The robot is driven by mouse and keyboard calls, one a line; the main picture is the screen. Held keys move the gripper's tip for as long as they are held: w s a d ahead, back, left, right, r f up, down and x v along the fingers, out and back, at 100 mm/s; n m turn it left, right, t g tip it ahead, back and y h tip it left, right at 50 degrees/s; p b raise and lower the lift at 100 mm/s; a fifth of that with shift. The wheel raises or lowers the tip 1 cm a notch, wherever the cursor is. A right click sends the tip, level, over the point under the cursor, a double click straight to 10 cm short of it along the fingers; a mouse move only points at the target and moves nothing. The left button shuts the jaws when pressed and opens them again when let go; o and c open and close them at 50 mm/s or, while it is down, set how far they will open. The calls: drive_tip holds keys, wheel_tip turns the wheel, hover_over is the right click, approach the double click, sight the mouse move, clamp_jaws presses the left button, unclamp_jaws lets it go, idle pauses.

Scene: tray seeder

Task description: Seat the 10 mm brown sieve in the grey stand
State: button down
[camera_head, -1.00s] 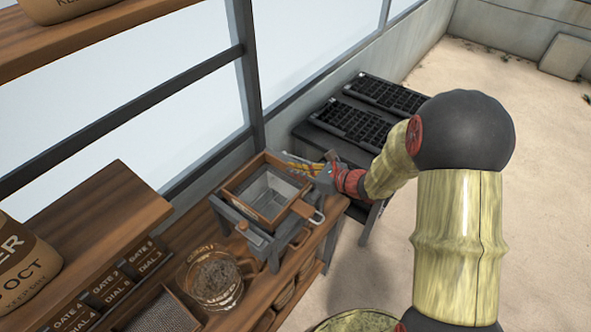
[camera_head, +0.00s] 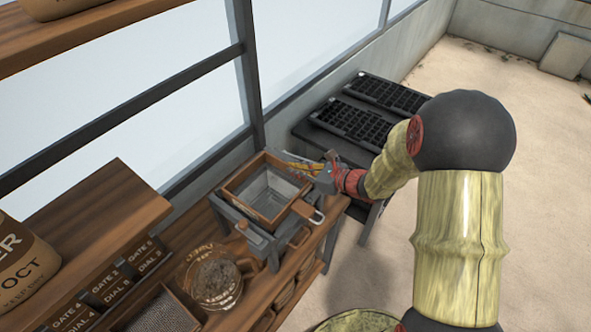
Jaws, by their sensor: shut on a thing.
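The brown wooden-framed sieve (camera_head: 245,205) with a grey mesh floor is at the top of the grey stand (camera_head: 272,255). It looks roughly level and lined up with the stand, but I cannot tell whether it rests fully down. Its wooden grip and metal loop point toward the lower right. My gripper (camera_head: 300,165) is at the sieve's far right corner, its fingers reaching left along the back edge. It is shut on the sieve, though the exact contact is hard to see. No size mark is readable on the sieve.
The stand is on a wooden bench. A glass jug (camera_head: 213,280) and another mesh sieve (camera_head: 165,312) are at its near left. Labelled gate and dial blocks (camera_head: 105,272) line the left. Black seed trays (camera_head: 350,122) lie behind, near the window wall.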

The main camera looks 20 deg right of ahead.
drive_tip(key=shift+f+b, duration=0.3)
idle(0.5)
drive_tip(key=c, duration=2)
unclamp_jaws()
drive_tip(key=shift+c, duration=0.2)
drive_tip(key=shift+o, duration=0.6)
drive_tip(key=shift+s+d+r, duration=0.1)
